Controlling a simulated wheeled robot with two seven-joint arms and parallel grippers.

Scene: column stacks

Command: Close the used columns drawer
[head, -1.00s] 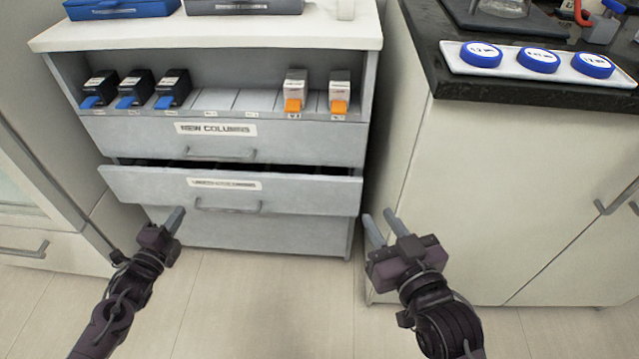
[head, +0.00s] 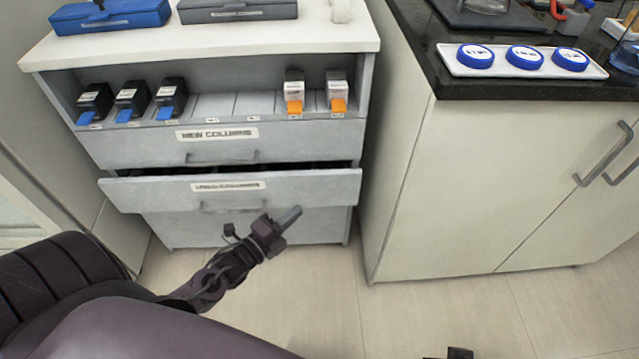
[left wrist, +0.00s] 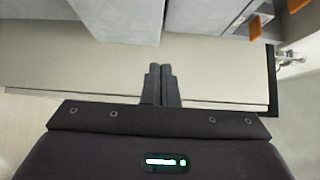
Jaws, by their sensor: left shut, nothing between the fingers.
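The used columns drawer (head: 310,187) is the grey middle drawer of the cabinet. In the head view it stands partly open, with a dark gap above its front. Its label (head: 228,185) and handle (head: 225,206) are on the front. My left gripper (head: 292,214) is shut and empty, in front of the drawer's lower right part and pointing right. I cannot tell whether it touches the drawer. The left wrist view shows its two fingers (left wrist: 161,85) together. Only a small dark part, probably of my right gripper (head: 460,353), shows at the bottom edge; its fingers are hidden.
The new columns drawer (head: 290,145) above is shut. Black boxes (head: 131,101) and two white-orange boxes (head: 337,90) stand on the shelf. A cream cabinet (head: 440,190) with a dark counter stands close on the right. The floor (head: 400,310) in front is clear.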

